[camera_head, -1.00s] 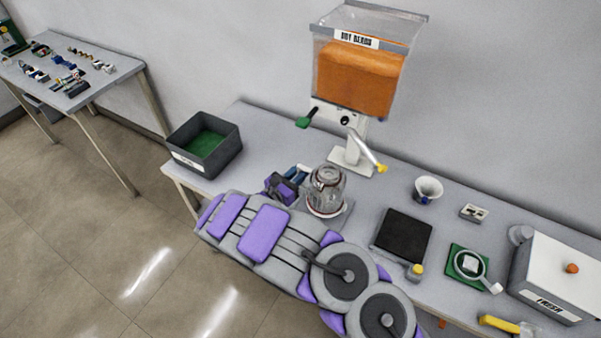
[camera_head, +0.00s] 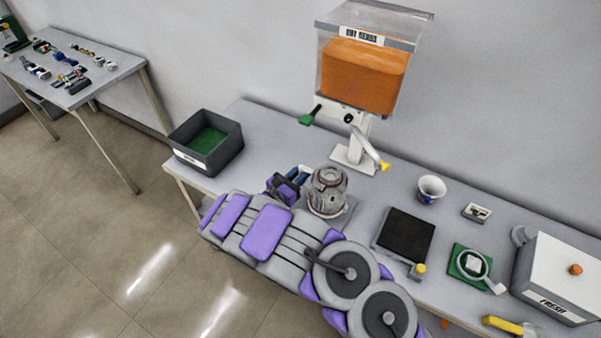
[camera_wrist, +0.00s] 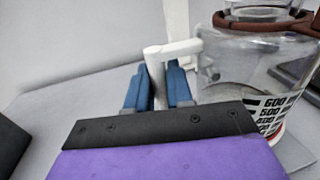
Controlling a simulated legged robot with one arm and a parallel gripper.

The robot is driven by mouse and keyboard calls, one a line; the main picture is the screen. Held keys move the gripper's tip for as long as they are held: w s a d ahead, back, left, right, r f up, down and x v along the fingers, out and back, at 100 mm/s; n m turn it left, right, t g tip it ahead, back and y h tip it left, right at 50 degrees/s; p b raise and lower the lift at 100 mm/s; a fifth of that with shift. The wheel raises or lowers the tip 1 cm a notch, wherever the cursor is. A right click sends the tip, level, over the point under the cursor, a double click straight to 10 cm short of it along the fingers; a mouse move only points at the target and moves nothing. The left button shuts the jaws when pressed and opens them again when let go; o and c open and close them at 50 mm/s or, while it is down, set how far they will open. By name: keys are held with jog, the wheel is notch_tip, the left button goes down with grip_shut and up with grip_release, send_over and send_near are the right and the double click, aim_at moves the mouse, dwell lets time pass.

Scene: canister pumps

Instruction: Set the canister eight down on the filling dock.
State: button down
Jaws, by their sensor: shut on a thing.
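Canister eight, I take it, is the clear jar (camera_head: 327,188) with dark reddish bands, standing upright in the head view. Its clear wall with black number marks fills the right of the wrist view (camera_wrist: 245,70). My gripper (camera_head: 297,174) is left of the jar; in the wrist view its blue fingers (camera_wrist: 157,88) are shut on the jar's white handle (camera_wrist: 170,50). A grey square plate (camera_head: 346,212), apparently the filling dock, lies under the jar. I cannot tell whether the jar's base touches it. Number eight is not legible.
A dispenser with orange contents (camera_head: 362,75) stands behind the jar, its white spout arm (camera_head: 370,150) to the right. A dark bin (camera_head: 205,145) is at the left. A black pad (camera_head: 405,235), a white cup (camera_head: 431,187) and a white-lidded box (camera_head: 560,270) are at the right.

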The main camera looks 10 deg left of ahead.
jog(key=shift+d+f+b, duration=0.15)
jog(key=shift+f+b, duration=0.3)
jog(key=shift+f, duration=0.4)
jog(key=c, duration=0.9)
grip_release()
jog(key=p+v, duration=0.3)
jog(key=v, duration=1.4)
jog(key=shift+s+f+p, duration=0.15)
jog(key=shift+p, duration=0.15)
